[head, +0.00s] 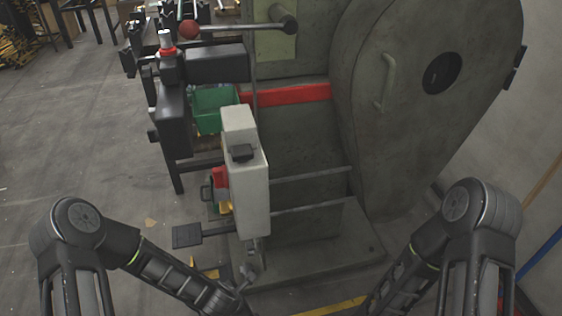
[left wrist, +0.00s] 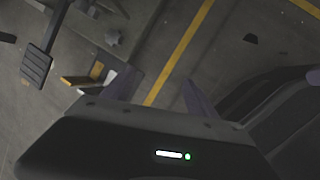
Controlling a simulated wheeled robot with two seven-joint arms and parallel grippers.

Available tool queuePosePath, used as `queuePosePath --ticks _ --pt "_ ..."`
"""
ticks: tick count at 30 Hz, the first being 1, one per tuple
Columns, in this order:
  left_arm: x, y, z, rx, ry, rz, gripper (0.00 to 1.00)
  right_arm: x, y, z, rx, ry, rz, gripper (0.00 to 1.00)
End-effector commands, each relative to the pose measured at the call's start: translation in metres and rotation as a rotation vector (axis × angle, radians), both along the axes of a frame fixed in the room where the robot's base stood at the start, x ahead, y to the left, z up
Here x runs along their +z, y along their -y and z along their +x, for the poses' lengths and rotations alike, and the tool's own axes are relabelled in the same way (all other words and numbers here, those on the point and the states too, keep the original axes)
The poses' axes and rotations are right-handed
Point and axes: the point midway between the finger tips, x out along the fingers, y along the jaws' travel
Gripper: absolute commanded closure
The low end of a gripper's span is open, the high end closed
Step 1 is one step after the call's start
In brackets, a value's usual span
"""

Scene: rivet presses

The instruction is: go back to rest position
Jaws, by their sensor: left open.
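In the left wrist view my left gripper (left wrist: 160,93) is open, its two dark fingers spread apart over the floor with nothing between them. In the head view my left arm reaches in from the lower left toward the bottom middle, in front of the press. My right arm comes in at the lower right, and its gripper is outside the frame. The large grey-green rivet press (head: 300,150) stands ahead, with a light grey box (head: 248,185) on its left side.
A black foot pedal (head: 187,236) sits left of the press, and also shows in the left wrist view (left wrist: 36,67). A red ball knob (head: 189,29) is at upper left. Yellow floor lines (left wrist: 180,50) run below. The floor at left (head: 80,140) is mostly clear.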

Motion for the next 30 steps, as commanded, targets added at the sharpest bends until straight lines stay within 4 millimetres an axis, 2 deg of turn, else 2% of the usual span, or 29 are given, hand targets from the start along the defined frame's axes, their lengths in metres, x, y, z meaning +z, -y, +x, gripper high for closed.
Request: queuePosePath --ticks 1,3,12,15,18,21,24,30 --pt "0.04 0.005 -0.009 -0.118 0.013 0.027 0.33 0.04 -0.001 -0.002 0.003 -0.003 0.001 0.64" --pt "0.072 0.011 -0.023 -0.321 0.039 0.073 0.33 0.072 -0.003 -0.004 0.009 -0.008 0.004 0.64" --pt "0.199 0.028 -0.098 -1.222 0.173 0.236 0.33 0.198 -0.008 -0.015 0.031 -0.03 0.015 0.64" --pt "0.234 0.029 -0.123 -1.483 0.224 0.268 0.33 0.231 -0.01 -0.018 0.036 -0.036 0.018 0.64" --pt "0.258 0.029 -0.142 -1.682 0.268 0.286 0.33 0.254 -0.011 -0.021 0.042 -0.041 0.02 0.64" --pt "0.27 0.027 -0.154 -1.807 0.298 0.295 0.33 0.265 -0.012 -0.023 0.044 -0.044 0.022 0.64" --pt "0.273 0.027 -0.159 -1.865 0.314 0.298 0.33 0.267 -0.012 -0.023 0.045 -0.045 0.022 0.64" --pt "0.271 0.027 -0.16 -1.874 0.317 0.3 0.33 0.264 -0.012 -0.023 0.045 -0.046 0.022 0.64"
